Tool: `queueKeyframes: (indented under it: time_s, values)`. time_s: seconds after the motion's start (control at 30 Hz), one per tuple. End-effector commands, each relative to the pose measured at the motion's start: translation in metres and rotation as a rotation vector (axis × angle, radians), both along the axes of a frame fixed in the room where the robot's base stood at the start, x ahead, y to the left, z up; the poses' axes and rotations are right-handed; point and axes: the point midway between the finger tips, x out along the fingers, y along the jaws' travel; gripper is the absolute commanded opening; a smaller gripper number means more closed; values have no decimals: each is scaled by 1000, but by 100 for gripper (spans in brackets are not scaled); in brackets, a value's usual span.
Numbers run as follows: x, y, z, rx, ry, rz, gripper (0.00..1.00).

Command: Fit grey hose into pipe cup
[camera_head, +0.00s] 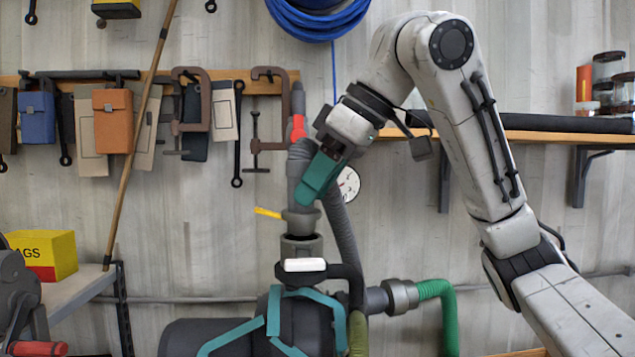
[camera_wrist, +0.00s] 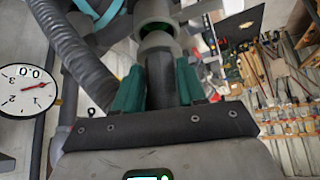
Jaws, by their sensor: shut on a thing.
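The grey hose (camera_head: 300,165) stands nearly upright at the middle of the head view, and its ribbed length (camera_head: 340,225) runs down on the right. My gripper (camera_head: 314,188), with green fingers, is shut on the hose near its lower end. The wrist view shows the smooth hose end (camera_wrist: 160,80) between the fingers, and the ribbed part (camera_wrist: 72,50) at left. A grey collar (camera_head: 301,219) sits at the hose's lower end, directly above the grey pipe cup (camera_head: 302,246). A dark band shows between them. How deep the end sits is hidden.
A yellow lever (camera_head: 268,212) sticks out left of the collar. A round gauge (camera_head: 348,184) is right behind my fingers. A green hose (camera_head: 445,310) leaves a side pipe at right. Clamps and pouches (camera_head: 113,120) hang on the wall at left.

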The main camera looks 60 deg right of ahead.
Motion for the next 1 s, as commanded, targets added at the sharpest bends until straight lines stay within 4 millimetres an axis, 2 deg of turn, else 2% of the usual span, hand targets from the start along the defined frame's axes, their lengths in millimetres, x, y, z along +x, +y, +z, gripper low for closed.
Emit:
queueKeyframes:
  time_s: [0.6,1.0]
  values:
    - [0,0,-14,0,-1,0,0]
    - [0,0,-14,0,-1,0,0]
